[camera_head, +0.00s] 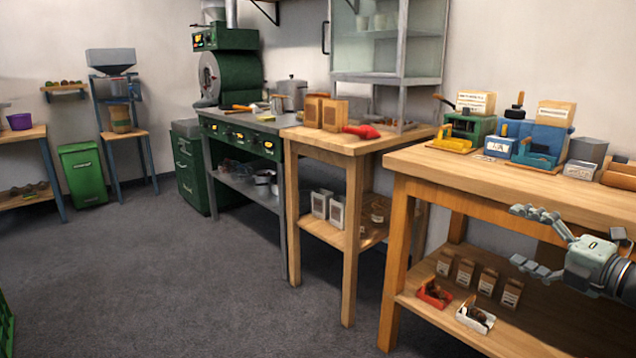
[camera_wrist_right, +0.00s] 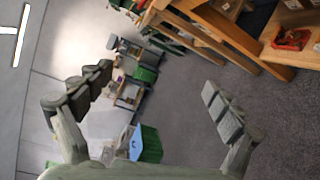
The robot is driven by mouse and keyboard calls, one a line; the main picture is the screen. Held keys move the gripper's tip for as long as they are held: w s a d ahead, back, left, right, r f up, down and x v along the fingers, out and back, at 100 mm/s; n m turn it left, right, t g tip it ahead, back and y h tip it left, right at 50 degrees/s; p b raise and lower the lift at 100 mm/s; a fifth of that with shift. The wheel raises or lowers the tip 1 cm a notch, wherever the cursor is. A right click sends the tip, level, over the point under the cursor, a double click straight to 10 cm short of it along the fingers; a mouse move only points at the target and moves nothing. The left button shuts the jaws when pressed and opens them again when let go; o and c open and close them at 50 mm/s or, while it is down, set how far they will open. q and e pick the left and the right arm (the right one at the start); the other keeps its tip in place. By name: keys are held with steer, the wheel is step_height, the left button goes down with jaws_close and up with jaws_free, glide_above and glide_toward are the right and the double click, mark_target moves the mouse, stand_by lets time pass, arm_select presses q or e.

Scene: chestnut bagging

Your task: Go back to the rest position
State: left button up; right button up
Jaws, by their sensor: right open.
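My right gripper (camera_head: 535,240) comes in from the right edge in the head view, in front of the wooden workbench (camera_head: 440,178). Its fingers are spread wide with nothing between them. In the right wrist view the two fingers of this gripper (camera_wrist_right: 158,100) stand far apart, with the grey floor and distant furniture showing between them. My left gripper is in neither view.
Bagging tools and boxes stand on the workbench; its lower shelf holds several small bags, a red tray (camera_head: 434,293) and a white tray (camera_head: 475,317). The grey floor (camera_head: 200,280) is clear.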

steer(key=s+f+m+g+h, duration=0.1)
steer(key=s+f+m+h, duration=0.2)
steer(key=f+m, duration=0.4)
steer(key=s+d+f+m+g+h+p, duration=0.1)
steer(key=s+f+m+h, duration=0.25)
steer(key=f, duration=0.55)
steer(key=s+f+m+g+h, duration=0.1)
steer(key=s+f+m+h, duration=0.25)
steer(key=f+m, duration=0.3)
arm_select(q)
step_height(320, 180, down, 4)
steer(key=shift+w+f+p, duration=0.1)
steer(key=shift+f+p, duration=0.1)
steer(key=shift+p, duration=0.2)
arm_select(e)
steer(key=s+a+f+m+g+y, duration=0.1)
steer(key=s+a+f+m+g, duration=0.2)
steer(key=s+a+f, duration=0.4)
steer(key=s+a+f+m+g+y, duration=0.1)
steer(key=s+a+f+m+g, duration=0.2)
steer(key=s+a+f+g, duration=0.3)
steer(key=s+a+f, duration=0.1)
steer(key=s+f, duration=0.3)
steer(key=s, duration=0.2)
steer(key=shift+a+m, duration=0.35)
steer(key=shift+m, duration=0.05)
